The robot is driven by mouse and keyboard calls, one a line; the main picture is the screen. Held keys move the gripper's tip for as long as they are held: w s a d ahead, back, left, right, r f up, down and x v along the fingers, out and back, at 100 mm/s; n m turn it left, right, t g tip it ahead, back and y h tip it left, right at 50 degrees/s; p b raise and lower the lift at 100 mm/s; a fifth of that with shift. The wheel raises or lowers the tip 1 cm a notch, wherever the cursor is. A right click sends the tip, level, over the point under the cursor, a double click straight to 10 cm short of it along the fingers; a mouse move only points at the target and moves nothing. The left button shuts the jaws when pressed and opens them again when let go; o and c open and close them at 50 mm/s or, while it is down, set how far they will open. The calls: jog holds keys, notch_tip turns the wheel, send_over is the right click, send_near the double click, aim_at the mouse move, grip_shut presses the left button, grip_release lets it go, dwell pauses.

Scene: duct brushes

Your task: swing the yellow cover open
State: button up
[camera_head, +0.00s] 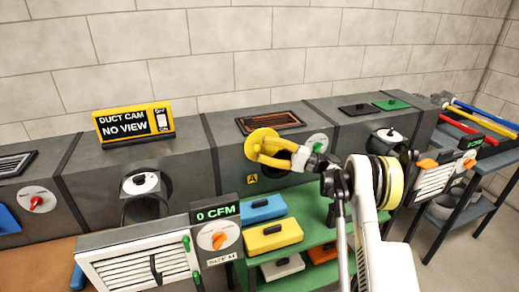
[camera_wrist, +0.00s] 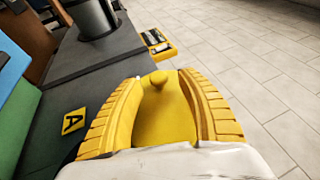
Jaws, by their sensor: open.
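The yellow cover (camera_head: 260,136) is a round disc at the front of the middle duct, beside a dark round opening. In the wrist view the yellow cover (camera_wrist: 165,118) with a small knob fills the space between my fingers. My gripper (camera_head: 268,151) has yellow ridged fingers and reaches in from the right, close against the cover. In the wrist view my gripper (camera_wrist: 160,80) is open, with one finger on each side of the cover. My fingers partly hide the cover and opening in the head view. I cannot tell whether they touch it.
A yellow "A" label (camera_head: 252,179) is below left of the opening. A green shelf (camera_head: 310,209) with blue and yellow boxes stands below. The "DUCT CAM NO VIEW" sign (camera_head: 133,123) stands on the duct at left.

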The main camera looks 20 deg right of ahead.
jog(key=v, duration=1)
jog(key=shift+d, duration=0.1)
